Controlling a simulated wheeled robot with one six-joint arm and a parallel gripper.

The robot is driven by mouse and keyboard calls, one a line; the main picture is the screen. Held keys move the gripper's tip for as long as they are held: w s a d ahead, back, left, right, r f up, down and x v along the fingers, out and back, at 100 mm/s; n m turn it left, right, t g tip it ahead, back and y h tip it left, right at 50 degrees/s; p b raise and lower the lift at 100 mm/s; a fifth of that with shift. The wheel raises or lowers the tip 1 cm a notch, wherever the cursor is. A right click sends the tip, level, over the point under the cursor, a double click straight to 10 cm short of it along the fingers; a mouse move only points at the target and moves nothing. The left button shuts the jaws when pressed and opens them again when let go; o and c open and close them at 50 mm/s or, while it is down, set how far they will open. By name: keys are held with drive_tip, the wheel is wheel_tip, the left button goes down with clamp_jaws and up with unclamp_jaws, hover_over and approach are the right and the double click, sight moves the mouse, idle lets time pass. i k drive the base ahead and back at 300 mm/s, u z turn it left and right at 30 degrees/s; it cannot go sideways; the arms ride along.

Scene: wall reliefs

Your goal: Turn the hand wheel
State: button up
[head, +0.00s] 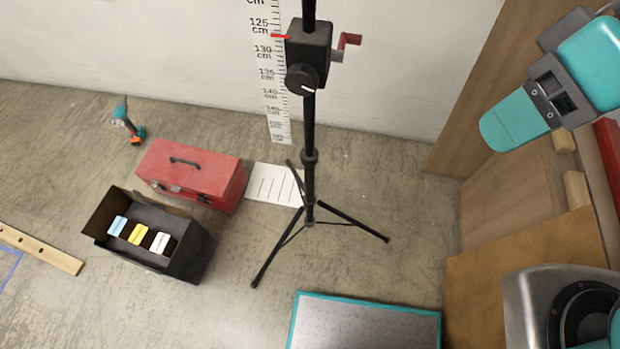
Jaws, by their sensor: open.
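A black tripod stand (310,180) stands upright on the floor near the wall. A black box (308,48) is mounted on its pole. A round black knob (301,80) with a short white mark sits on the front of the box at its lower edge; it is the only wheel-like part I see. A red crank handle (349,41) sticks out from the box's right side. No spoked wheel shows. Teal and grey links of my arm are at the upper right, well apart from the stand. I cannot make out my gripper in this view.
A measuring scale (268,75) with a red pointer (280,37) runs down the wall behind the pole. A red toolbox (192,172), an open black box (145,262) and a drill (127,122) are left. A teal-edged mat (365,325) lies in front; wooden panels (520,220) stand right.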

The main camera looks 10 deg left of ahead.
sight(301, 79)
drive_tip(key=k, duration=1.65)
drive_tip(key=u, duration=2.05)
drive_tip(key=i, duration=1.15)
drive_tip(key=z, duration=1.6)
